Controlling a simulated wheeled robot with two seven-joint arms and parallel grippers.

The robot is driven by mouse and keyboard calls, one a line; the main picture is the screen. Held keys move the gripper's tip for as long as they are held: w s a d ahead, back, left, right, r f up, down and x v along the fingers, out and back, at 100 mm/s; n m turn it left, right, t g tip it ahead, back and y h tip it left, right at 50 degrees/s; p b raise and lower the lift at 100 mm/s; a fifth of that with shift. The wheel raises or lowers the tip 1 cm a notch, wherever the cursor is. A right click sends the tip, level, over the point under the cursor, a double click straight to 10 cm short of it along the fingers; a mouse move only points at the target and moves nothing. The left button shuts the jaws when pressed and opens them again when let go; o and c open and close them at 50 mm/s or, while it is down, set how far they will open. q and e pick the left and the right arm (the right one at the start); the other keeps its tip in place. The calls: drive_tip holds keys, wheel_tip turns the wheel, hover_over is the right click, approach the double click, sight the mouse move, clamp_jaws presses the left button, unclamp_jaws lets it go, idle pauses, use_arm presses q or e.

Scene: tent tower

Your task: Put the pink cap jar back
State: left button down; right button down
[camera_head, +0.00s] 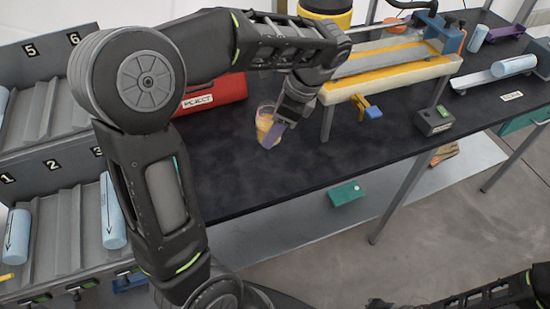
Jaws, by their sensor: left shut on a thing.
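My left gripper (275,128) hangs over the dark table, pointing down, and is shut on a small translucent jar (264,115) with orange-yellow contents. The fingers hide part of the jar, and a purple patch shows low beside the fingertips. I cannot make out a pink cap clearly, nor whether the jar's base touches the table. Part of my right arm shows at the bottom right edge, but its gripper is out of view.
A red REJECT bin (215,94) stands left of the jar. A yellow-edged bench fixture (390,75) with a blue clamp is to the right, near a grey control box (433,121). Numbered racks (50,200) hold blue cylinders at left. The dark tabletop (250,180) in front is clear.

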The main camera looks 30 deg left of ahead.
use_arm(q)
wheel_tip(320, 180, down, 4)
drive_tip(key=b, duration=0.3)
drive_tip(key=shift+w+r, duration=0.1)
drive_tip(key=shift+r, duration=0.1)
drive_tip(key=shift+f, duration=0.75)
drive_tip(key=shift+f, duration=0.1)
wheel_tip(320, 180, down, 4)
drive_tip(key=shift+f, duration=0.4)
